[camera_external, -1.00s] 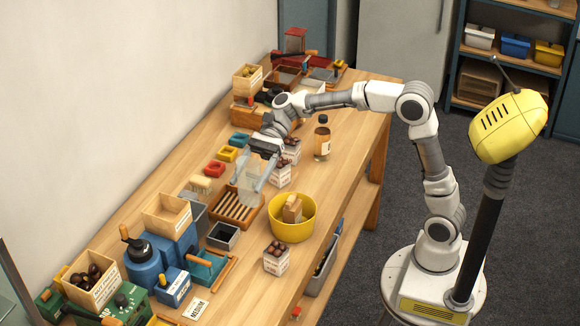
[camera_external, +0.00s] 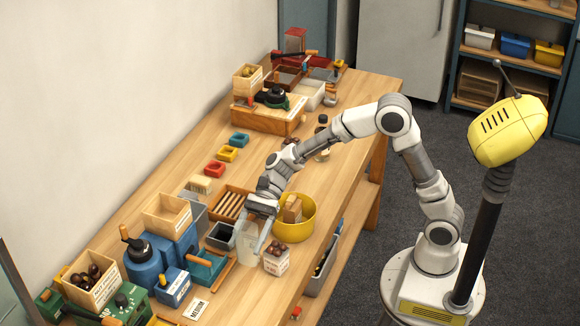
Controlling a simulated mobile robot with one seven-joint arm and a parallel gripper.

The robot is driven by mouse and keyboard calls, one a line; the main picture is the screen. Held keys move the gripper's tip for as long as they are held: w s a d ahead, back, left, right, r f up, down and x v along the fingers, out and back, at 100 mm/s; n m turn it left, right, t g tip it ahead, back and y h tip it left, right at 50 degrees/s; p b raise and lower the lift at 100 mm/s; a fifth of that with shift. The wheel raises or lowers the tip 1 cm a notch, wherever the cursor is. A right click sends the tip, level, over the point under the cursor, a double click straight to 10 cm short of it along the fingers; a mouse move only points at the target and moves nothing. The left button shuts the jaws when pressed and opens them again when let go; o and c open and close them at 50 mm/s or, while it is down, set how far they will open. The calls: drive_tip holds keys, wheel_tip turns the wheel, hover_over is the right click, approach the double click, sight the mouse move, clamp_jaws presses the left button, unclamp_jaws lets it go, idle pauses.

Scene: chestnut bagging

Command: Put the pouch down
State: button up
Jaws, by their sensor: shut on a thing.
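My gripper (camera_external: 255,222) is shut on a pale, see-through pouch (camera_external: 247,246) and points down over the front part of the bench. The pouch hangs upright between the dark square tray on its left and a white box of chestnuts on its right. Its lower end is close to the bench top; I cannot tell whether it touches. The fingers partly cover the pouch's upper part.
The dark tray (camera_external: 220,237) and the slatted wooden rack (camera_external: 246,192) are to the left. The chestnut box (camera_external: 275,265) and a yellow bowl (camera_external: 309,224) with a brown packet are to the right. Bare bench (camera_external: 245,282) lies in front.

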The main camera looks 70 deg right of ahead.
drive_tip(key=shift+s+a+f+b, duration=0.1)
drive_tip(key=shift+a+f+b, duration=0.35)
drive_tip(key=shift+a+f, duration=0.8)
drive_tip(key=shift+s+a+f+b, duration=0.1)
drive_tip(key=shift+a+f+b, duration=0.35)
drive_tip(key=shift+a+f, duration=0.8)
drive_tip(key=shift+s+a+f+b, duration=0.1)
drive_tip(key=shift+a+f+b, duration=0.35)
drive_tip(key=shift+a+f, duration=0.8)
drive_tip(key=shift+d+f, duration=0.3)
drive_tip(key=shift+f, duration=0.1)
drive_tip(key=shift+f, duration=0.15)
drive_tip(key=o, duration=1.3)
